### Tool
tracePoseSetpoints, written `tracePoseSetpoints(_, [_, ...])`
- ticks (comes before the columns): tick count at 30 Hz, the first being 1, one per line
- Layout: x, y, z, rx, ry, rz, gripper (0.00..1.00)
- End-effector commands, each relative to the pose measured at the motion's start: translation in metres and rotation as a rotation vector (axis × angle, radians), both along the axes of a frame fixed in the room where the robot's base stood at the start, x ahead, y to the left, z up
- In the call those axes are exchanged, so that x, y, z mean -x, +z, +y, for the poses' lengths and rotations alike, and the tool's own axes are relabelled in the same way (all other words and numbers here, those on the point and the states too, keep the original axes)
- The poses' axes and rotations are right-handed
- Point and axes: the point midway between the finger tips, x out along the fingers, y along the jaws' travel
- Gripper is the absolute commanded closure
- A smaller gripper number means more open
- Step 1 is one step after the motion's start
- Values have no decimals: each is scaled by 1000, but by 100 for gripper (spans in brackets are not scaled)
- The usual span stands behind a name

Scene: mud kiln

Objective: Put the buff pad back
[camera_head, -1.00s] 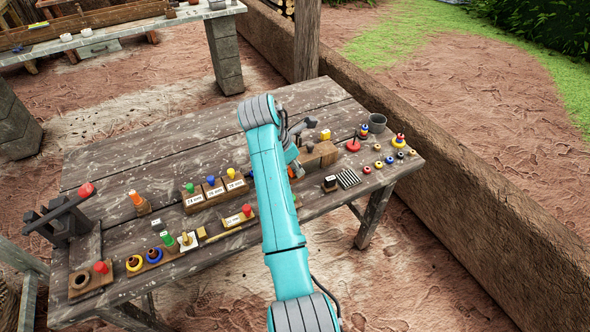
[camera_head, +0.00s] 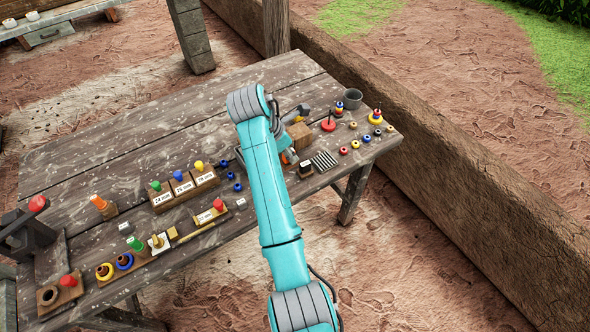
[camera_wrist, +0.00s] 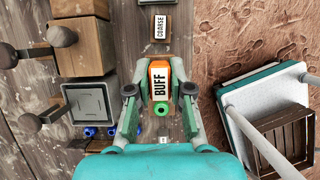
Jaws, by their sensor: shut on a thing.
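The buff pad (camera_wrist: 159,75) shows in the wrist view as an orange block with a white label reading BUFF. My gripper (camera_wrist: 160,92) is shut on it, one finger on each side. A small green ring (camera_wrist: 162,110) shows just below the pad's near end. A pad labelled COARSE (camera_wrist: 162,28) lies beyond it on the table. In the head view my arm hides most of the gripper above the work table (camera_head: 120,165), and the buff pad cannot be made out clearly.
A wooden block (camera_wrist: 83,45) and a grey square tray (camera_wrist: 90,103) stand left of my gripper. The table's back left is clear.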

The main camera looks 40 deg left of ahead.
Motion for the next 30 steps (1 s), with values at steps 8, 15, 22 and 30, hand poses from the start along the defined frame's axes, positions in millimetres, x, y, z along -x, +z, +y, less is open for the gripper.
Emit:
tracePoseSetpoints(8, [1,-44,0,1,0,3,100])
tracePoseSetpoints(15, [1,-62,-1,3,1,3,100])
tracePoseSetpoints(22, [0,-87,0,0,1,1,100])
tracePoseSetpoints(30, [0,-88,0,0,1,1,100])
